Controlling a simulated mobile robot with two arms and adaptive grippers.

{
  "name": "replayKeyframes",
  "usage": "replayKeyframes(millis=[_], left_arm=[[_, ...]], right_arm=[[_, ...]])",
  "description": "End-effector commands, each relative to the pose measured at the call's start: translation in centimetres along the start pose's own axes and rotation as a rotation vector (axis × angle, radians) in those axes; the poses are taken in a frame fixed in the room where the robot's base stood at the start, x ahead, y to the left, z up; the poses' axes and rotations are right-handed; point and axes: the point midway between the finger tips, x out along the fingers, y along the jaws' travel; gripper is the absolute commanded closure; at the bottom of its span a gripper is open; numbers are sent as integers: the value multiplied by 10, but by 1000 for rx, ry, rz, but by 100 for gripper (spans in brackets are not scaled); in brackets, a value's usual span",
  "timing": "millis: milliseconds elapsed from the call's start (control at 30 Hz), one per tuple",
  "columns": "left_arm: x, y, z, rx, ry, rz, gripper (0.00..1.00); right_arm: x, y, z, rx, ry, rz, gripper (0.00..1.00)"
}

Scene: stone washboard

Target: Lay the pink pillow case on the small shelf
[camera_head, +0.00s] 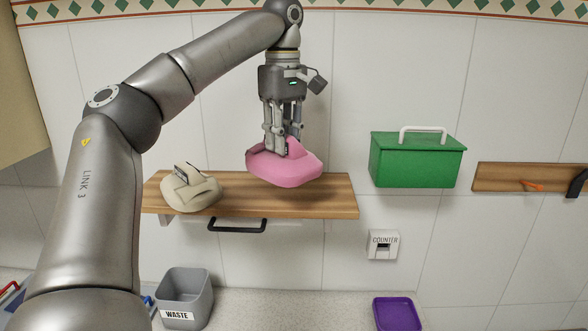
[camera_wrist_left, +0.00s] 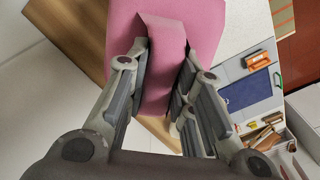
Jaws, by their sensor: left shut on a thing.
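The pink pillow case (camera_head: 290,168) is a soft, rounded bundle. My left gripper (camera_head: 284,150) points down from above and is shut on a raised fold of it. In the left wrist view the fold of the pillow case (camera_wrist_left: 165,70) sits between the two fingers (camera_wrist_left: 163,85). The small shelf (camera_head: 330,197) is a wooden board on the tiled wall. In the head view the pillow case overlaps the right half of the shelf; I cannot tell whether it touches the board. My right gripper is not in view.
A beige cloth bundle (camera_head: 190,190) lies on the shelf's left part. A black handle (camera_head: 237,226) hangs under the shelf. A green box (camera_head: 417,162) is to the right. Below are a grey waste bin (camera_head: 185,295) and a purple tray (camera_head: 397,314). The shelf's right end is bare.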

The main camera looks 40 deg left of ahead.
Motion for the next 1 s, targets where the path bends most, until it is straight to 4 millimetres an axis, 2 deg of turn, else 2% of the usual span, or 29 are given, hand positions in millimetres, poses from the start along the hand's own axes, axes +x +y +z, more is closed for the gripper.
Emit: replayKeyframes(millis=[67, 167, 333, 500, 667, 833, 1000], left_arm=[[11, 7, -2, 1, -3, -4, 100], [22, 15, -5, 1, -4, -3, 100], [40, 29, -9, -1, -4, -3, 100], [49, 38, -12, 1, -1, 0, 100], [53, 41, -13, 0, -1, 0, 100], [71, 44, -14, 3, -4, -4, 100], [84, 43, -14, 1, -3, -2, 100]], right_arm=[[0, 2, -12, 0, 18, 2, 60], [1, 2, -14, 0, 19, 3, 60], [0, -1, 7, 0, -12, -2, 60], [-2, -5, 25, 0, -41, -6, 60], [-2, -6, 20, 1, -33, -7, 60], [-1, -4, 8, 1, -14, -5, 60], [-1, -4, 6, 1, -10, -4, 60]])
